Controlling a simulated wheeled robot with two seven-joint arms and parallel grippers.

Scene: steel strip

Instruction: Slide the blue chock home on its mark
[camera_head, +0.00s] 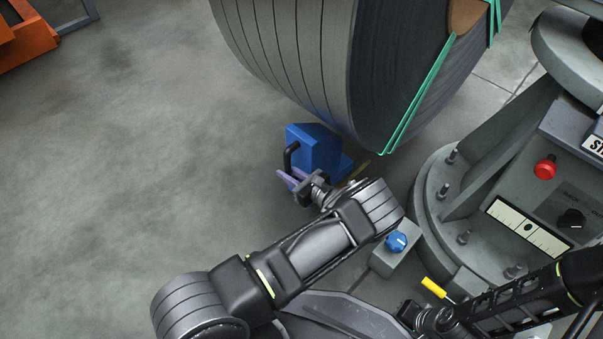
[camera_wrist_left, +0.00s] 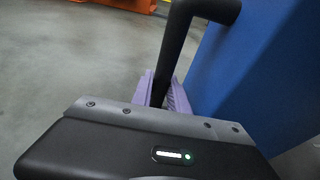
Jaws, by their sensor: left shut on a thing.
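The blue chock (camera_head: 315,146) stands on the floor at the lower edge of the big steel coil (camera_head: 290,55). It is close to the coil; I cannot tell whether they touch. Its black bar handle (camera_head: 291,155) is on its left side. My left gripper (camera_head: 290,179) has purple fingers and is shut on that handle. In the left wrist view the black handle (camera_wrist_left: 177,55) runs down between the purple fingers (camera_wrist_left: 160,92), with the blue chock (camera_wrist_left: 250,75) to the right. A yellow strip (camera_head: 360,169) shows on the floor right of the chock, partly hidden by my arm. My right arm (camera_head: 515,300) enters at lower right; its fingers are not clear.
A grey machine pedestal (camera_head: 440,215) with a red button (camera_head: 545,169), a dial and a scale stands at right. A small box with a blue knob (camera_head: 396,242) is beside my left wrist. Orange equipment (camera_head: 25,40) stands at far upper left. The left floor is clear.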

